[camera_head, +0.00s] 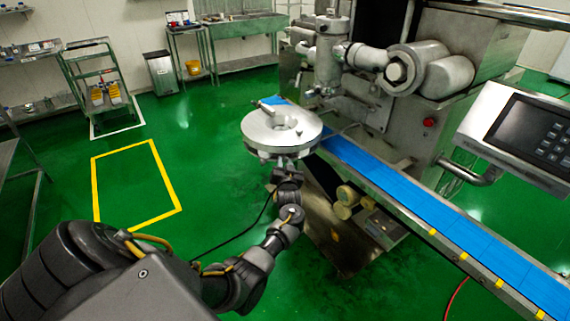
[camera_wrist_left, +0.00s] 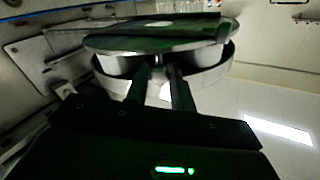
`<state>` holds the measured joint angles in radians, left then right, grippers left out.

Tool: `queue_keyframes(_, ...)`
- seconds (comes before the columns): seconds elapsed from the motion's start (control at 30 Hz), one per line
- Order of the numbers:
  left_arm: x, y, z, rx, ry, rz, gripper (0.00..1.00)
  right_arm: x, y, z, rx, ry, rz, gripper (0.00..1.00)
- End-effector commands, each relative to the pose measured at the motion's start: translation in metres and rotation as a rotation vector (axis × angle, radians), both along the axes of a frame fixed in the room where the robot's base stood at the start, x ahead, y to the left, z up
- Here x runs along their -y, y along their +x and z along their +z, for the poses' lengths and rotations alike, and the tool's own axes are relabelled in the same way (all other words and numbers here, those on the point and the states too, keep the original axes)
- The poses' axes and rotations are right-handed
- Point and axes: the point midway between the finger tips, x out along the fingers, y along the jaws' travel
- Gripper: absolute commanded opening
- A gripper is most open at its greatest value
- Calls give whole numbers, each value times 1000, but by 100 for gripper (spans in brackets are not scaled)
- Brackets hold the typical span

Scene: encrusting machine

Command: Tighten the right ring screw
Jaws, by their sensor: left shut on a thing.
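A round silver metal disc part (camera_head: 270,133) with an opening in its top is in the middle of the head view. My left gripper (camera_head: 285,167) is below it and shut on it, holding it up beside the blue belt. In the left wrist view the fingers (camera_wrist_left: 157,88) reach up to the disc part (camera_wrist_left: 210,75), seen from below. The encrusting machine (camera_head: 350,55) stands behind, with a metal outlet column and a thick horizontal pipe ending in a round fitting (camera_head: 396,72). I cannot make out the right ring screw. My right gripper is not in view.
A blue conveyor belt (camera_head: 430,208) runs from behind the disc part to the lower right. A control panel (camera_head: 525,135) juts in at the right. A grey cart (camera_head: 97,85) and steel tables stand at the back. The green floor at left is open.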

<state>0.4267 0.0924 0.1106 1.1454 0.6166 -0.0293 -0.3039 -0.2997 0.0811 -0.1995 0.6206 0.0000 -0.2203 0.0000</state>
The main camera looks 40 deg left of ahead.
Motion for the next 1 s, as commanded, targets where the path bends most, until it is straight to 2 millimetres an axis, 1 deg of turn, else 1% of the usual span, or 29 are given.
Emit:
queue_keyframes(0.17, 0, -1, -2, -4, -1, 0, 1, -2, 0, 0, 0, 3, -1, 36)
queue_keyframes(0.2, 0, -1, -2, -4, -1, 0, 25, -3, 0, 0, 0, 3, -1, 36)
queue_keyframes(0.37, 0, 0, -1, -2, -1, 0, 46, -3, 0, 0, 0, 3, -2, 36)
queue_keyframes(0.63, 0, 0, 0, 0, 0, 0, 46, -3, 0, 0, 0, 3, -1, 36)
queue_keyframes(0.73, 5, -4, -1, 0, -1, -1, 46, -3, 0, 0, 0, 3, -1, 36)
queue_keyframes(0.87, 17, -18, -2, 1, -2, -2, 46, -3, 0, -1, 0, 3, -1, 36)
queue_keyframes(1.0, 37, -39, -2, 1, -2, -2, 46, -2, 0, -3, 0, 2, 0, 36)
